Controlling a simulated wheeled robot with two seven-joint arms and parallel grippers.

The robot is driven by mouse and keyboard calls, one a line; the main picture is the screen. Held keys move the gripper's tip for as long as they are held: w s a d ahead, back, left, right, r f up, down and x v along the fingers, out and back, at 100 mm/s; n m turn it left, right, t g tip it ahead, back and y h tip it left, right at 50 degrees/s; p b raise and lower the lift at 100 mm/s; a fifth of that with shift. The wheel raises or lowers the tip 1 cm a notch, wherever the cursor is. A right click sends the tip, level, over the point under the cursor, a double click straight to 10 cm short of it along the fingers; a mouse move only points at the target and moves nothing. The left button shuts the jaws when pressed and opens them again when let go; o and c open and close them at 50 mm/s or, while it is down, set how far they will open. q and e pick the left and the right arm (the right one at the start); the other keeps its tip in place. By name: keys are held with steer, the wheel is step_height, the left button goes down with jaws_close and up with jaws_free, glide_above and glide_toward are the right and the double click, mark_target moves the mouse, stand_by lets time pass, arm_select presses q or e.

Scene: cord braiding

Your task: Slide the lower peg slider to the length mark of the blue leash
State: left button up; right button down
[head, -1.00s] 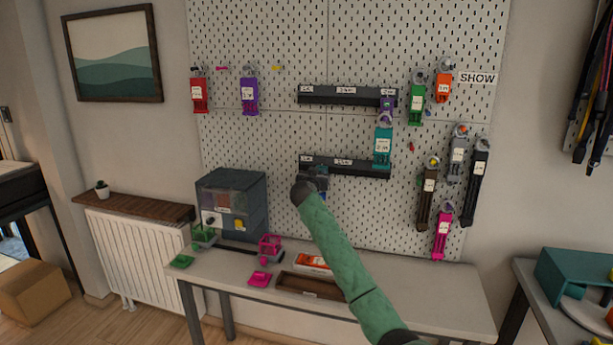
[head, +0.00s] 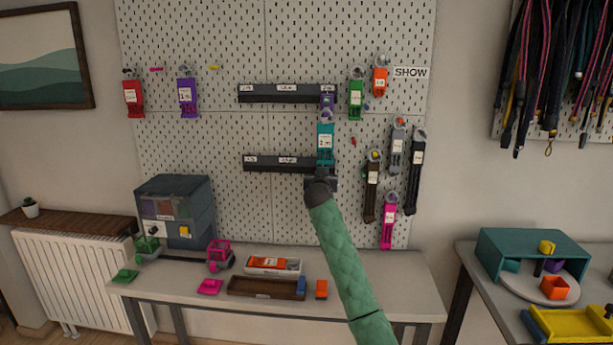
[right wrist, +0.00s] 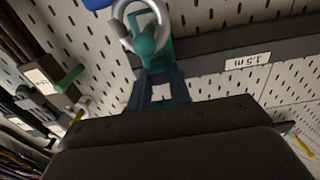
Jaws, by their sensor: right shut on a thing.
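The lower rail (head: 265,163) is a black bar on the pegboard with white length marks (head: 287,160). In the right wrist view a mark reading 1.5 m (right wrist: 248,59), upside down, lies to the right of my fingers. My right gripper (head: 320,184) is at the lower rail's right end. It is shut on the lower peg slider (right wrist: 150,40), a teal piece with a grey ring; the grip is partly hidden. A teal labelled piece (head: 325,143) shows just above my gripper. The blue leash cannot be made out. My left gripper is out of view.
The upper rail (head: 285,95) has a purple piece (head: 327,104) at its right end. Coloured labelled holders, including a brown one (head: 372,190) and a pink one (head: 388,225), hang to the right. A table (head: 385,280) with trays stands below.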

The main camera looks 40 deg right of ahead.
steer(key=shift+s+d, duration=0.4)
steer(key=shift+s, duration=0.05)
steer(key=c, duration=1.7)
jaws_free()
steer(key=o, duration=0.4)
steer(key=shift+s+d, duration=0.15)
steer(key=shift+s, duration=0.05)
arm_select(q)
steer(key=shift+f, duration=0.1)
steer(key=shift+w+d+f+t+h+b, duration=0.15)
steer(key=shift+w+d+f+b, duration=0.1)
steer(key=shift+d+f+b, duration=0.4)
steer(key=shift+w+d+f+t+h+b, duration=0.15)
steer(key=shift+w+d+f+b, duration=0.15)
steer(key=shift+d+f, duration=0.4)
arm_select(e)
steer(key=shift+v, duration=3.9)
